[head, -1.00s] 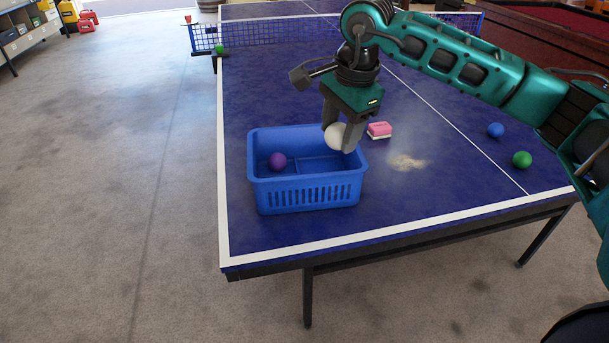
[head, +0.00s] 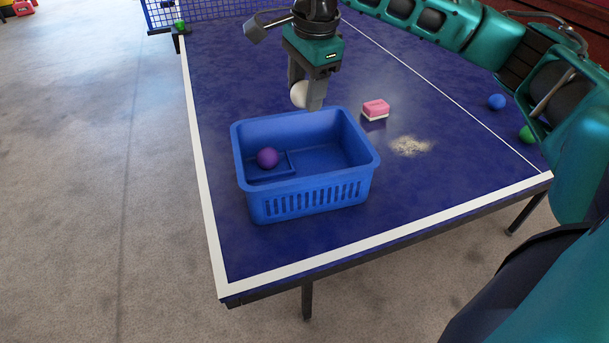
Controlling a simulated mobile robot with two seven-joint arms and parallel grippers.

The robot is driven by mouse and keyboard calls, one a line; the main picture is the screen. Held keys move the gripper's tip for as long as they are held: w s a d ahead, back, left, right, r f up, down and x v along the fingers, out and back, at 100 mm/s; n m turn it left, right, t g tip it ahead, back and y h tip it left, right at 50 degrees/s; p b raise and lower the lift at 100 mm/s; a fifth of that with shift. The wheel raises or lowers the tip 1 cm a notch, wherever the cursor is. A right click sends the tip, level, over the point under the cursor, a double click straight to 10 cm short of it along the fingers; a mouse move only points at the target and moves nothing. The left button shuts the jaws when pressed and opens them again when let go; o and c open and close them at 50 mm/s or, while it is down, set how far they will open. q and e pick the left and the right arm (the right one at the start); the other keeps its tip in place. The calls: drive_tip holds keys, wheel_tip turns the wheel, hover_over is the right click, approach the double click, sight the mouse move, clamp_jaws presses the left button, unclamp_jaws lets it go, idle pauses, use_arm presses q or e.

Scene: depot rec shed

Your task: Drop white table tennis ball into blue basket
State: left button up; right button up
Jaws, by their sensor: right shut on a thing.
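The white table tennis ball (head: 299,94) is held between the fingers of my right gripper (head: 306,97), which is shut on it. The gripper points down, in the picture just over the back rim of the blue basket (head: 312,196). The basket stands on the blue table near its front left corner. A purple ball (head: 267,158) lies inside the basket, in a small compartment at its left. The rest of the basket floor that shows is empty. My left gripper is not in view.
A pink and white block (head: 375,109) and a pale dusty patch (head: 410,146) are right of the basket. A blue ball (head: 496,102) and a green ball (head: 526,134) lie farther right, near my arm. The net (head: 215,12) crosses the far end of the table (head: 400,200).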

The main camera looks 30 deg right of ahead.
drive_tip(key=shift+f+b, duration=0.4)
drive_tip(key=shift+f, duration=0.5)
drive_tip(key=shift+f+b, duration=0.5)
drive_tip(key=shift+f, duration=0.15)
drive_tip(key=o, duration=1.1)
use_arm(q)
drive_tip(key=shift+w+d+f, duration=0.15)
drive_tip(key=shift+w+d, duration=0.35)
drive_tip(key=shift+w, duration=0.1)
